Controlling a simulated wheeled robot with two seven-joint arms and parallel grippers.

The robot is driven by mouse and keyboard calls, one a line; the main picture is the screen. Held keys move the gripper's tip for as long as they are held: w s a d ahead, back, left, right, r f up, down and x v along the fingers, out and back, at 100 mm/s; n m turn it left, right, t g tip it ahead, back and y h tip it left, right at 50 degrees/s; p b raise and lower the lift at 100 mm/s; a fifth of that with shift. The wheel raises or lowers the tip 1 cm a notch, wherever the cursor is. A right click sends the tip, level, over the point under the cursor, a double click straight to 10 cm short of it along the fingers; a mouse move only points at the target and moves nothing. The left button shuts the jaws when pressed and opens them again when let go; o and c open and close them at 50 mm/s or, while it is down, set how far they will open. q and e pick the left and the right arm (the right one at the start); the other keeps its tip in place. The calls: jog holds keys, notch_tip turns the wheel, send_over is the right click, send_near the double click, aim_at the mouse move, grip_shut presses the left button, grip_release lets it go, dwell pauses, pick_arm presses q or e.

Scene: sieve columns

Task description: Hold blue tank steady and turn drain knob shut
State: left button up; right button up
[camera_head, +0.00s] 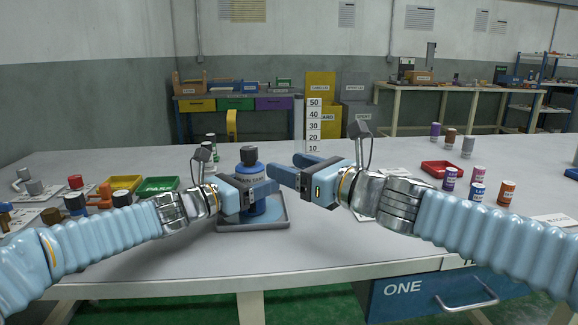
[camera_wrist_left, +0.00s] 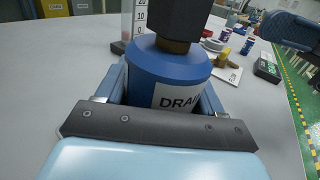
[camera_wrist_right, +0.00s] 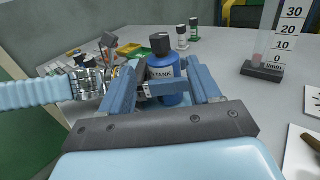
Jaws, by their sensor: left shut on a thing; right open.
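The blue tank (camera_head: 251,172) stands upright on a grey tray (camera_head: 281,223) in the head view. It has a white label with partly hidden lettering. A dark knob (camera_head: 249,154) sits on its top; it also shows in the left wrist view (camera_wrist_left: 177,22). My left gripper (camera_head: 262,192) is shut on the tank's body, with a finger on either side of it in the left wrist view. My right gripper (camera_head: 286,168) is open and empty, to the right of the tank at about knob height. In the right wrist view the tank (camera_wrist_right: 165,73) shows between and beyond its fingers, apart from them.
A scale with numbers (camera_head: 314,125) stands behind my right gripper. Yellow (camera_head: 126,183) and green (camera_head: 161,184) trays and several small parts lie at the left. A red tray (camera_head: 441,168) and several small labelled bottles stand at the right. The table in front of the tank is clear.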

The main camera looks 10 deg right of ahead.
aim_at(244, 151)
jog(key=shift+a, duration=0.1)
jog(key=shift+c, duration=0.2)
jog(key=x, duration=1.3)
jog(key=shift+w+a, duration=0.2)
jog(key=shift+w, duration=0.2)
jog(key=shift+c, duration=0.4)
